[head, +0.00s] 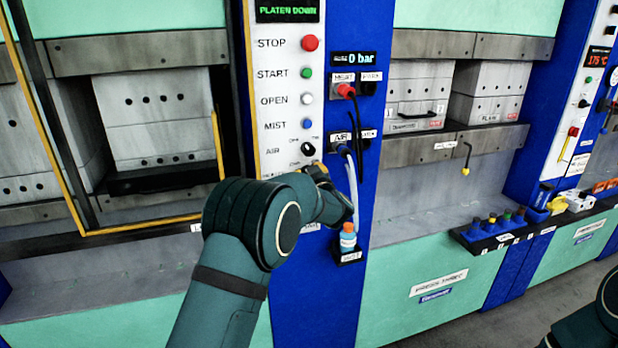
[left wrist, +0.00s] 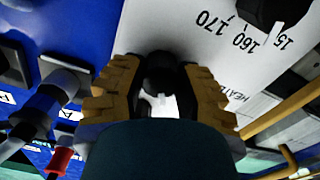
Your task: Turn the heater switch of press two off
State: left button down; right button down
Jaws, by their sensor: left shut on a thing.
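The heater switch (left wrist: 160,72) is a black knob with a white mark on the white control panel. A partly covered label starting "HEATE" (left wrist: 224,95) is beside it in the left wrist view. My left gripper (left wrist: 158,88) has its two tan ridged fingers closed on either side of the knob. In the head view, my left gripper (head: 318,172) is at the lower part of the white panel (head: 270,110), below the AIR knob (head: 308,148). My arm and gripper hide the heater switch there. My right gripper is out of view.
A dial with numbers (left wrist: 275,12) sits near the switch. Right of the panel are hose sockets with a red plug (head: 345,90), hanging hoses (head: 350,175) and a small blue bottle (head: 347,238). A yellow-edged guard frame (head: 150,226) stands left, before the press.

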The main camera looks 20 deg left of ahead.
pick_arm(q)
jog(key=shift+r, duration=0.35)
jog(key=c, duration=0.6)
grip_release()
jog(key=shift+f, duration=0.15)
jog(key=shift+f, duration=0.1)
jog(key=shift+s+d, duration=0.2)
jog(key=shift+s, duration=0.05)
jog(key=v, duration=1.1)
jog(key=shift+s, duration=0.15)
